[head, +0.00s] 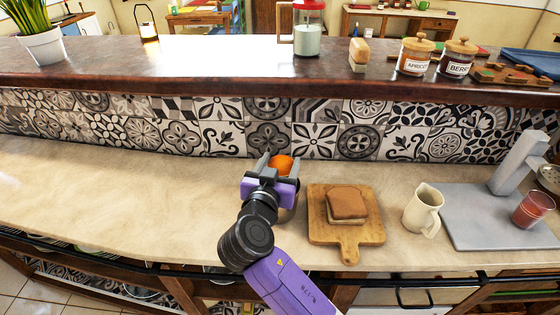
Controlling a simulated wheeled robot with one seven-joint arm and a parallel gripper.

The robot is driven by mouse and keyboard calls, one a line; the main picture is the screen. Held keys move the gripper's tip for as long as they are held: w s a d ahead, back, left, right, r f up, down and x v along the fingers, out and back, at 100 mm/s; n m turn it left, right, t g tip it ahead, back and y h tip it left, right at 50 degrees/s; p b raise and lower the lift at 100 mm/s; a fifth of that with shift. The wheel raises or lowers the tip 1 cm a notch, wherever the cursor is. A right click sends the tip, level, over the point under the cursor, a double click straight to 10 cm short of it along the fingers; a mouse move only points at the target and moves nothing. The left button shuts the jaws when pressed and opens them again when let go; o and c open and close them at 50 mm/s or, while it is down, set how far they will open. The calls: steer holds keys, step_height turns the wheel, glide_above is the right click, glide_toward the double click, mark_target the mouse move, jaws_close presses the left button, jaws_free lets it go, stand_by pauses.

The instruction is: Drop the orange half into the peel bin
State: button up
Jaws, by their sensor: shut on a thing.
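My gripper (270,165) reaches out over the beige counter, left of a wooden cutting board. It is shut on the orange half (281,163), whose rounded orange side shows between and beyond the fingers. The gripper body hides the lower part of the orange half. I cannot tell how high it is above the counter.
The cutting board (347,246) with bread (347,204) lies right of my gripper. A raised dark ledge (200,68) runs behind. The counter's left side is clear.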

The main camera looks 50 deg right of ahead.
steer(key=o, duration=1.6)
steer(key=shift+o, duration=0.2)
steer(key=b+v, duration=0.1)
steer(key=v, duration=0.6)
steer(key=shift+s+a+b, duration=0.15)
steer(key=shift+a+b, duration=0.25)
steer(key=shift+r, duration=0.1)
